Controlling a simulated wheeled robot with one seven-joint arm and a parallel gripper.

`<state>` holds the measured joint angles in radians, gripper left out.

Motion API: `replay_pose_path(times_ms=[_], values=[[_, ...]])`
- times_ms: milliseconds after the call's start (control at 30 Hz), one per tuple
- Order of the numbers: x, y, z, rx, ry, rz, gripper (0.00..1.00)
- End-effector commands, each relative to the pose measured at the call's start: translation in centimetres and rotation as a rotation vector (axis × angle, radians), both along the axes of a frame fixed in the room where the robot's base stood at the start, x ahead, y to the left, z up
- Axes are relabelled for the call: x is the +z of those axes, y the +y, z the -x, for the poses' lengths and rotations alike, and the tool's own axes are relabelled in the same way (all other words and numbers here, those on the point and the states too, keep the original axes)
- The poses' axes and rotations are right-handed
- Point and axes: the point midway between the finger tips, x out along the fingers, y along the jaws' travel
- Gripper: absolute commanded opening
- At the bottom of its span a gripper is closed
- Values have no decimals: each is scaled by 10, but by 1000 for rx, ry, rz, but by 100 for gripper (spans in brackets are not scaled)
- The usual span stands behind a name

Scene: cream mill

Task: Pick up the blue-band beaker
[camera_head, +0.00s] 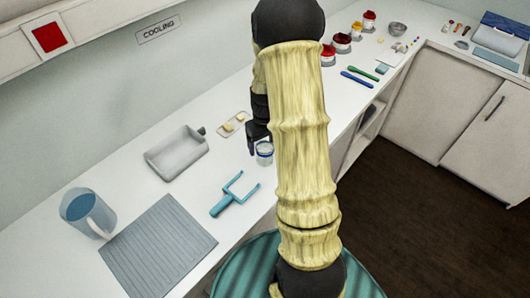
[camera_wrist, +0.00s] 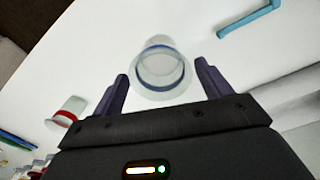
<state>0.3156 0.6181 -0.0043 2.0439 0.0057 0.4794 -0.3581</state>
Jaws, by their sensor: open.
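The blue-band beaker (camera_head: 264,158) stands on the white counter in the head view, just below and right of my gripper (camera_head: 256,143). It is a small clear beaker with a blue ring. In the wrist view the beaker (camera_wrist: 161,67) shows upright between the two dark fingers of my gripper (camera_wrist: 163,85), near their tips. The fingers are spread wide, and gaps show between each finger and the beaker. My gripper is open and holds nothing. My arm hides part of the counter behind it in the head view.
A red-band beaker (camera_wrist: 68,115) stands left of my gripper in the wrist view. A teal two-pronged tool (camera_head: 234,195), a grey tray (camera_head: 177,153), a small board (camera_head: 233,124), a ribbed mat (camera_head: 158,248) and a jug (camera_head: 88,213) lie around. Bare counter surrounds the blue-band beaker.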

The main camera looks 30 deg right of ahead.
Motion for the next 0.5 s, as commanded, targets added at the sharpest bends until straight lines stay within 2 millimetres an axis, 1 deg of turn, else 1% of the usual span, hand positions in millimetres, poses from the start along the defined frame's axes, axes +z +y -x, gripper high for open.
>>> replay_pose_path(times_ms=[167,267,500], values=[[-2,0,0,0,1,0,77],[-10,0,0,0,3,-1,77],[-45,0,1,-1,4,-2,77]])
